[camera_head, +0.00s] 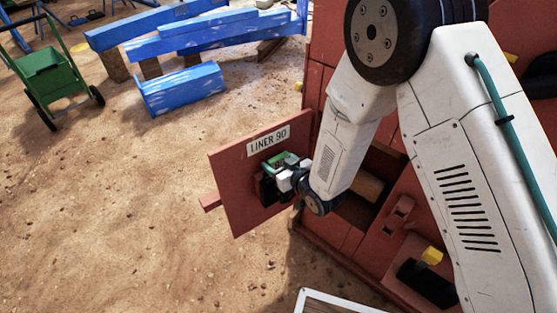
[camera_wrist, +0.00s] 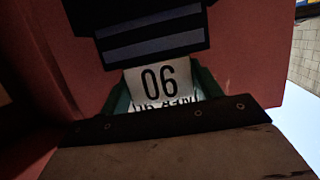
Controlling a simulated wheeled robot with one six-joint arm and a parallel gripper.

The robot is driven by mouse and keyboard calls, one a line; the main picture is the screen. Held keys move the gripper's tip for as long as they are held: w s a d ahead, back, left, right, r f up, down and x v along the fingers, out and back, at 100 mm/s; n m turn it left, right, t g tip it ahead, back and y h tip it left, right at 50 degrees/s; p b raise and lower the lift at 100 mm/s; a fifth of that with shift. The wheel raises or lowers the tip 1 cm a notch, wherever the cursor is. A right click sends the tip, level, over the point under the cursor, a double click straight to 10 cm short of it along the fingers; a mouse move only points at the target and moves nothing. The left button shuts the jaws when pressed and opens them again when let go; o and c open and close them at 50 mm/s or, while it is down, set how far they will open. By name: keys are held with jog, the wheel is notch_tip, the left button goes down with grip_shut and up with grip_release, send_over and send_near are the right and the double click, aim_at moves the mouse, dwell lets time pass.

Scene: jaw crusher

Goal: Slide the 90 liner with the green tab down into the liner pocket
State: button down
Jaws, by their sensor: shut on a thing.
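The 90 liner (camera_head: 236,192) is a flat red-brown plate with a white "LINER 90" label near its top edge. My gripper (camera_head: 276,181) is shut on it at its right-middle part, and the plate hangs tilted in front of the red crusher body, to the left of it. The green tab (camera_head: 282,158) shows just above my gripper. In the wrist view the label (camera_wrist: 160,85) reads upside down, with green edges beside it and a dark jaw pad (camera_wrist: 152,35) above. A dark opening (camera_head: 354,207) shows in the crusher behind my wrist; I cannot tell whether it is the liner pocket.
The red crusher (camera_head: 402,210) fills the right, partly hidden by my arm. A yellow-capped dark part (camera_head: 427,280) sits low on it. Blue beams (camera_head: 180,88) and a green cart (camera_head: 50,75) stand at the back left. Sandy ground left of the liner is clear.

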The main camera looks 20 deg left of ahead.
jog(key=shift+f, duration=2.1)
jog(key=shift+c, duration=1.2)
grip_release()
jog(key=shift+f, duration=0.15)
jog(key=v, duration=0.8)
jog(key=shift+a, duration=0.15)
